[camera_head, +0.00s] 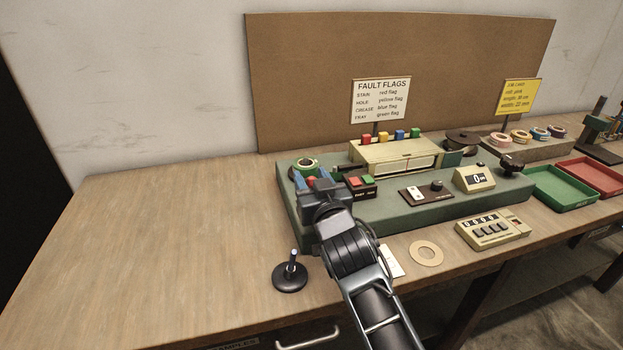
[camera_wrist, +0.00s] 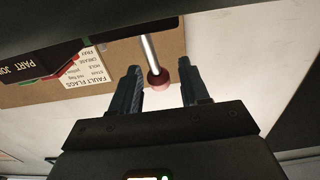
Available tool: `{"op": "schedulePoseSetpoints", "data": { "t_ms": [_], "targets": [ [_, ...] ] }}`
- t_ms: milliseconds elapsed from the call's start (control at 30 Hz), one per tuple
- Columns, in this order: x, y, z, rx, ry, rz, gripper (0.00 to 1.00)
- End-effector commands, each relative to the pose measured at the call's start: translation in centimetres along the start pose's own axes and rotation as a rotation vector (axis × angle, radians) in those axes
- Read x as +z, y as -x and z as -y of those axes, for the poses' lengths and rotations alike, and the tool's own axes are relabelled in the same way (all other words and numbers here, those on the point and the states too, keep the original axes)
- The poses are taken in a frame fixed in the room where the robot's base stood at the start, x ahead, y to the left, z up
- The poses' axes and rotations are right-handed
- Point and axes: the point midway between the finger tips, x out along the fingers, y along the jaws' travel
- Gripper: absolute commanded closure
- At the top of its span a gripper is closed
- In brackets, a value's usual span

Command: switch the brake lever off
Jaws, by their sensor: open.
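The brake lever shows in the wrist view as a metal rod with a red ball knob (camera_wrist: 158,79). In the head view a small red spot (camera_head: 312,181) between my fingers appears to be its knob, at the left end of the green machine base (camera_head: 455,203). My gripper (camera_head: 311,176) is open. In the wrist view its two dark fingers (camera_wrist: 159,70) stand on either side of the knob, with visible gaps. I cannot tell how deep the knob sits between them. The lever's foot is hidden.
A button box (camera_head: 362,187) with red and green buttons stands just right of my gripper. A black stand with a short post (camera_head: 290,273) is in front. The table's left side (camera_head: 170,240) is clear.

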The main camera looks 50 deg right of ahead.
Motion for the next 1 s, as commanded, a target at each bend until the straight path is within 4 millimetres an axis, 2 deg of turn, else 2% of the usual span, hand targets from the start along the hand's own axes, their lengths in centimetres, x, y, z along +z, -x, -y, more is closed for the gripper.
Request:
{"op": "schedulePoseSetpoints", "data": {
  "t_ms": [267,700,1000],
  "targets": [
    [0.03,-0.08,0.01,0.000,0.000,0.000,0.57],
    [0.00,-0.07,0.02,0.000,0.000,0.000,0.99],
    [-0.08,-0.07,0.02,-0.001,0.000,-0.002,1.00]
  ]
}}
